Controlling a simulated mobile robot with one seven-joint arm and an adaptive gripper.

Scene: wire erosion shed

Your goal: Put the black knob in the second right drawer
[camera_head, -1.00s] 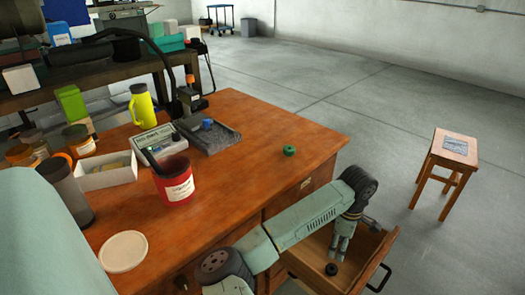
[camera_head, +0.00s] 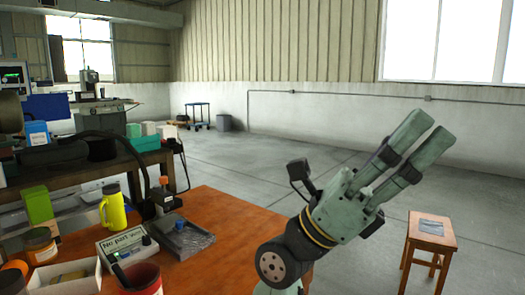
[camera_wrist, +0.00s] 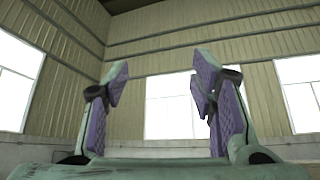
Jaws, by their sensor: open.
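My gripper (camera_head: 426,136) is raised high above the right side of the desk in the head view, with its fingers pointing up and to the right. In the wrist view its two fingers (camera_wrist: 160,88) stand apart with nothing between them. The wooden desk (camera_head: 232,215) shows only in its upper part. The black knob and the right drawers are outside both current views.
A red pot (camera_head: 143,280), a yellow jug (camera_head: 113,207), a white box and several jars crowd the desk's left side. A wooden stool (camera_head: 432,229) stands on the floor at right. The air around my gripper is clear.

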